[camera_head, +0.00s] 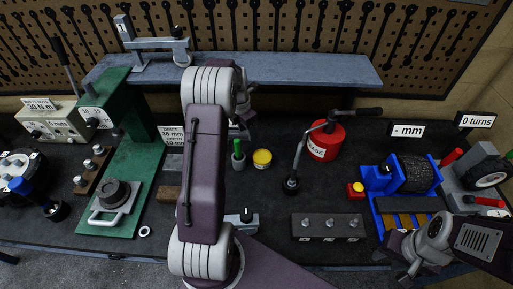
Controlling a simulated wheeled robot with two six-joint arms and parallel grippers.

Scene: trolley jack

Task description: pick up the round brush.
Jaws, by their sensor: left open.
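The round brush is most likely the green-handled item (238,149) standing upright in a small grey cup, just left of the yellow tin (262,159) near the middle of the bench. Its lower end is hidden in the cup. My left arm rises through the middle of the view and bends over at the top. My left gripper (242,128) is small, dark and partly hidden behind this arm, close above the green handle. It is open; I cannot tell whether it touches the handle. My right gripper (408,267) is low at the right, its jaws unclear.
A red grease can (325,141) with a hose and nozzle stands right of the tin. A green press (122,165) stands left. A blue roller stand (405,186) and a block with several knobs (328,227) lie right. A raised grey shelf (285,68) spans the back.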

